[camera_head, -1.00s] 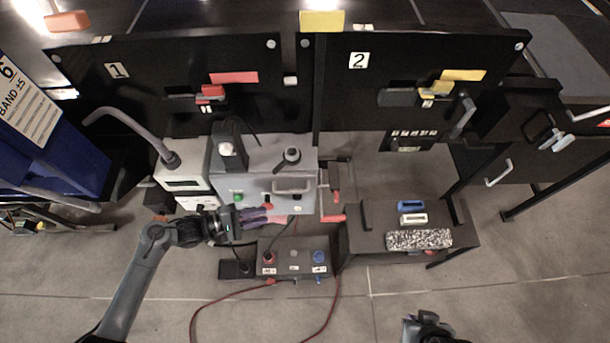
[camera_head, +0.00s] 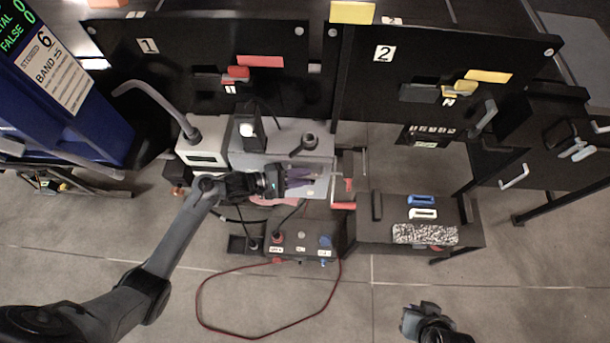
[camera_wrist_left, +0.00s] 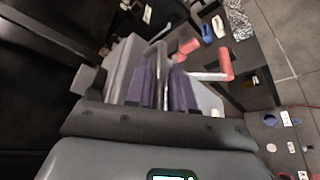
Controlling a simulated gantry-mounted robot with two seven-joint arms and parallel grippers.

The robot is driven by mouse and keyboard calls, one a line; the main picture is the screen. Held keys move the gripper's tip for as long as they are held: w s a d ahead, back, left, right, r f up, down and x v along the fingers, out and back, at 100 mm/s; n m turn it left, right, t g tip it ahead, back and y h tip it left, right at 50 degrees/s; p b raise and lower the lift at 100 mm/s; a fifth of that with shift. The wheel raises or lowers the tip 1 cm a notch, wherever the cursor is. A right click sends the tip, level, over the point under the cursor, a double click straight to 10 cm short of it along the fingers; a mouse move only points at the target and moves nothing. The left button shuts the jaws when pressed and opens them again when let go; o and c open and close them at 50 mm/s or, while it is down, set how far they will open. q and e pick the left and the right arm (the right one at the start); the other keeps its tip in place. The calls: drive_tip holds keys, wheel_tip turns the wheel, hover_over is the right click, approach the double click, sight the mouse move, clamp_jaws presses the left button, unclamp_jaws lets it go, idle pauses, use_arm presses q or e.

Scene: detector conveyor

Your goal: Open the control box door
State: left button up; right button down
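The control box (camera_head: 285,135) is a grey box left of centre in the head view, with dark fittings on top. My left gripper (camera_head: 312,178) is in front of its door and covers much of the front. In the left wrist view the purple fingers (camera_wrist_left: 164,90) lie on either side of the metal door handle (camera_wrist_left: 162,58). Whether they press on it cannot be told. The door shows no clear gap, but much of its edge is hidden. My right gripper (camera_head: 412,318) is low in the head view, away from the box; its fingers are unclear.
A button box (camera_head: 300,243) with a red cable stands below the control box. A dark bench (camera_head: 370,232) with blue and white pieces is to the right. A red-handled lever (camera_wrist_left: 225,62) is close beside the left fingers. Black panels stand behind.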

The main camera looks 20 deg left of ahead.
use_arm(q)
drive_tip(key=shift+w+d+f, duration=0.15)
drive_tip(key=shift+w+d, duration=0.25)
drive_tip(key=shift+d, duration=0.1)
clamp_jaws()
